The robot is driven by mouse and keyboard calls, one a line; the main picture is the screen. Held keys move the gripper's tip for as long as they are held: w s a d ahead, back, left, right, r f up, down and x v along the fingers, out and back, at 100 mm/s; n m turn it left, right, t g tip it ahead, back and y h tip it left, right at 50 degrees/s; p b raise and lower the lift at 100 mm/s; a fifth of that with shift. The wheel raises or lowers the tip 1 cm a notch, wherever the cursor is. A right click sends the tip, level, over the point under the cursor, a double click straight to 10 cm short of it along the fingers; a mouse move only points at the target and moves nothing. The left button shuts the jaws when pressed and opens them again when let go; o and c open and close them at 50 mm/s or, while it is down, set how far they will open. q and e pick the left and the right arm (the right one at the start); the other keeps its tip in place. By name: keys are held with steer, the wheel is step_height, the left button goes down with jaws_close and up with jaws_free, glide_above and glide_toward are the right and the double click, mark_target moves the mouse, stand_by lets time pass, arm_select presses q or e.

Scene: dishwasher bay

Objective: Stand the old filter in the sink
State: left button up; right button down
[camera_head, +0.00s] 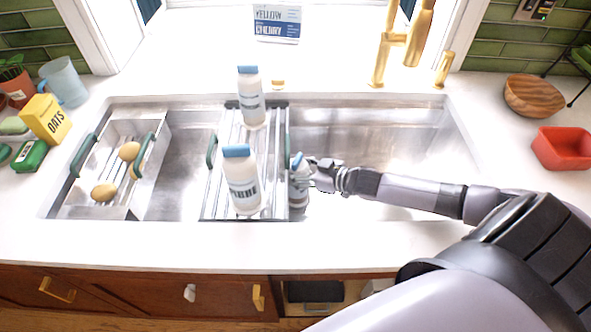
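A white bottle-like filter (298,192) with a blue top is upright, or nearly so, in the right part of the sink (375,130), close beside the rack's right edge. My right gripper (308,174) is at its upper part, with its fingers against or around it; whether they are closed on it is too small to tell. The rack's green handle and the gripper hide part of it, and its base is not clearly visible. Two similar white cylinders with blue caps stand on the rack: one at the front (243,185), one at the back (252,100). My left gripper is not in view.
The metal rack (222,205) spans the sink's middle. A tray (152,125) with potatoes sits at left. A gold faucet (382,60) rises behind the sink. A wooden bowl (533,97) and red dish (562,148) are at right. The right basin has free room.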

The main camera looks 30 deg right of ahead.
steer(key=shift+w+a+f, duration=0.2)
steer(key=shift+w+f, duration=0.1)
steer(key=shift+w, duration=0.1)
steer(key=shift+s, duration=0.1)
steer(key=c, duration=0.6)
jaws_free()
steer(key=shift+f, duration=0.15)
steer(key=shift+p+v, duration=0.55)
steer(key=shift+v, duration=5.55)
steer(key=shift+d, duration=0.1)
